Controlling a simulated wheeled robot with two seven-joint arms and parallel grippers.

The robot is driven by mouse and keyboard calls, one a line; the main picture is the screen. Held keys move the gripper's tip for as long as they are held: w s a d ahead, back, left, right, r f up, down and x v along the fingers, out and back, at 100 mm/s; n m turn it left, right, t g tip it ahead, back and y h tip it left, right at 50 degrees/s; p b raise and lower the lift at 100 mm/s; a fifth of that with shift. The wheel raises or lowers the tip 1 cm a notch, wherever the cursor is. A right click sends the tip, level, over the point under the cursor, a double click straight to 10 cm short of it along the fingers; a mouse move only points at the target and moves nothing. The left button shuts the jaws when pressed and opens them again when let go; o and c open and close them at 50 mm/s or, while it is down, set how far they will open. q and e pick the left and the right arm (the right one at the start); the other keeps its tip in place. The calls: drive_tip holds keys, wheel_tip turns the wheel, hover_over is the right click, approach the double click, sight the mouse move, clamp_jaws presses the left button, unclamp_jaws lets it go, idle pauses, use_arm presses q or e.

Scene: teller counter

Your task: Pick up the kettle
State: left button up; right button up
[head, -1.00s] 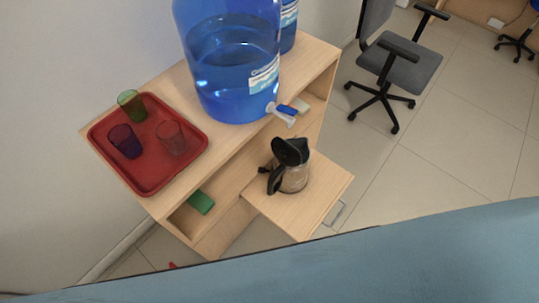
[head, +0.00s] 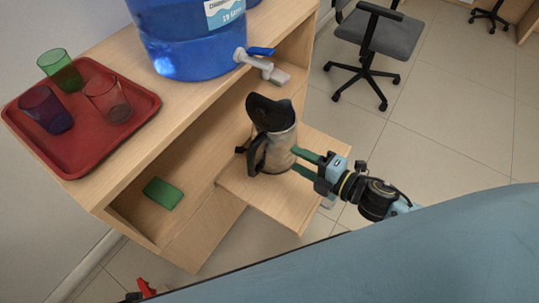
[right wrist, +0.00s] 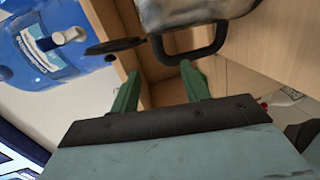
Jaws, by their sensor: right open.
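The kettle (head: 281,147) has a steel-grey body, a black tilted top and a black handle (head: 257,152) toward the lower left. It stands upright on the pull-out wooden shelf (head: 247,193). My right gripper (head: 297,161) is open, with green fingers pointing at the kettle's right side. In the head view its tips reach the kettle's edge; I cannot tell whether they touch. In the right wrist view the kettle body (right wrist: 190,12) and handle (right wrist: 214,42) lie beyond the open fingers (right wrist: 160,82), with nothing between them. My left gripper is not in view.
A large blue water bottle (head: 190,40) with a tap stands on the cabinet top above the kettle. A red tray (head: 85,150) with coloured cups is to the left. A green block (head: 163,193) lies in the cabinet opening. An office chair (head: 385,40) stands beyond.

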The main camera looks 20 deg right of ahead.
sight(262, 141)
drive_tip(key=shift+r+b+x, duration=0.15)
drive_tip(key=shift+b+x, duration=0.4)
drive_tip(key=shift+x, duration=2.8)
drive_tip(key=shift+r+b+x, duration=0.15)
drive_tip(key=shift+b+x, duration=0.4)
drive_tip(key=shift+x, duration=2.75)
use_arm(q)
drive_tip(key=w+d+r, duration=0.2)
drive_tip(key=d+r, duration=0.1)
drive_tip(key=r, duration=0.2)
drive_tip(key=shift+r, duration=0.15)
use_arm(e)
drive_tip(key=shift+a, duration=0.15)
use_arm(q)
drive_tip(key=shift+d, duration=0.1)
use_arm(e)
drive_tip(key=shift+c, duration=0.3)
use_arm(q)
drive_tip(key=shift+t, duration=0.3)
use_arm(e)
clamp_jaws()
drive_tip(key=shift+w+r, duration=0.1)
drive_tip(key=shift+r, duration=0.1)
